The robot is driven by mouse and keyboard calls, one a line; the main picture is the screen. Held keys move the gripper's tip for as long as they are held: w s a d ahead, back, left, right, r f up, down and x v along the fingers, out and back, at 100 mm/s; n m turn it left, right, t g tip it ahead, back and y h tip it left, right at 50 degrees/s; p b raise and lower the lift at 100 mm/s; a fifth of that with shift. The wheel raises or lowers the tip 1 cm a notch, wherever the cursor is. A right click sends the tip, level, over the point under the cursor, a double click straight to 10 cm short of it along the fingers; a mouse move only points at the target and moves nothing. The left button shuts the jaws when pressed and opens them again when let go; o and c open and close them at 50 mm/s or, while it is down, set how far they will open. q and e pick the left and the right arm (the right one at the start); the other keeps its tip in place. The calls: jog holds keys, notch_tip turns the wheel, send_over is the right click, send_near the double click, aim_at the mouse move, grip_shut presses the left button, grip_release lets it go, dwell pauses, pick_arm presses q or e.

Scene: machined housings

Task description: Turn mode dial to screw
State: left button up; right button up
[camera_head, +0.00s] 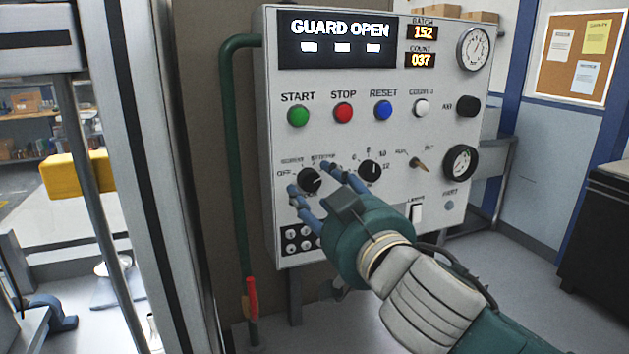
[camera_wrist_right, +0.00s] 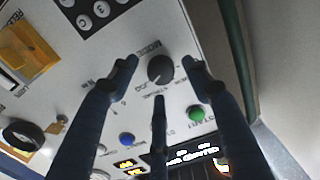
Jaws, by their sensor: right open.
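The mode dial (camera_head: 309,180) is a round black knob on the left of the pale control panel, with small labels around it that are too blurred to read surely. It also shows in the right wrist view (camera_wrist_right: 160,68), where the word MODE is printed beside it. My right gripper (camera_head: 311,180) is open, its blue fingers reaching in from the lower right. In the right wrist view its fingertips (camera_wrist_right: 160,72) stand on either side of the dial, with a third finger below it. I cannot tell whether any finger touches the dial. My left gripper is not in view.
The control panel (camera_head: 345,95) reads GUARD OPEN. Green START (camera_head: 298,116), red STOP (camera_head: 343,112) and blue RESET (camera_head: 381,110) buttons sit above the dial. A second black dial (camera_head: 370,171) is to its right, a black keypad (camera_head: 292,241) below. A green pipe (camera_head: 233,150) runs along the panel's left.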

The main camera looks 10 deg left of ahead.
jog(key=shift+x, duration=0.9)
jog(key=shift+c, duration=0.5)
jog(key=c, duration=1.1)
jog(key=shift+o, duration=0.2)
